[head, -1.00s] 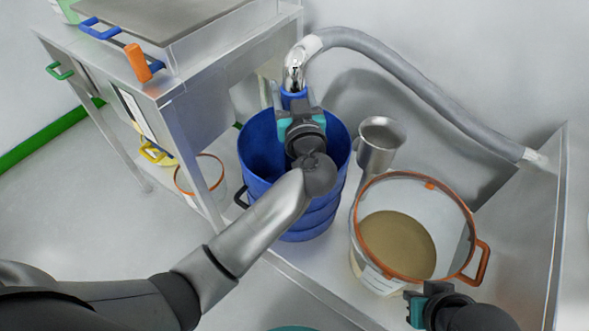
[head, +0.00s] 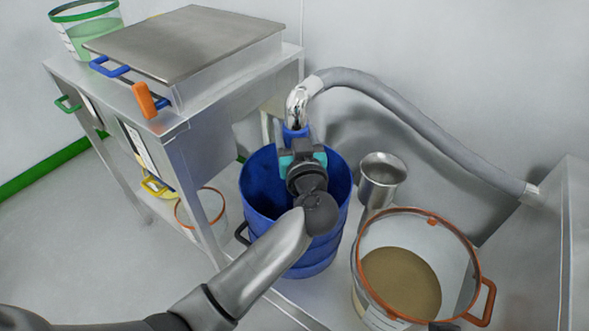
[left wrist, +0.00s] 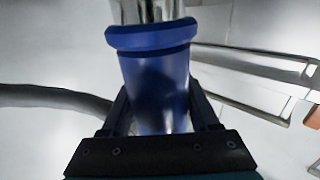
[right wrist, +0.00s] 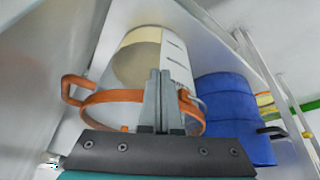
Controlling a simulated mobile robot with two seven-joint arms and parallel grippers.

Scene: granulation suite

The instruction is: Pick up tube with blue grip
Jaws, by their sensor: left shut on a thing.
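My left gripper (head: 297,150) is shut on the blue grip, above the far part of the open blue drum (head: 265,195). In the left wrist view, the blue grip (left wrist: 155,90) stands between the two fingers, its wider collar beyond them. The grip's lower end is hidden by the gripper. My right gripper (right wrist: 163,100) is shut and empty in the right wrist view, in front of the orange-rimmed container.
The clear container (head: 392,212) with orange rim and tan powder stands right of the drum. A metal funnel-like cup (head: 382,170) is behind it. A steel table (head: 195,160) with a lidded box (head: 190,50) stands left. A wall is behind the hose.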

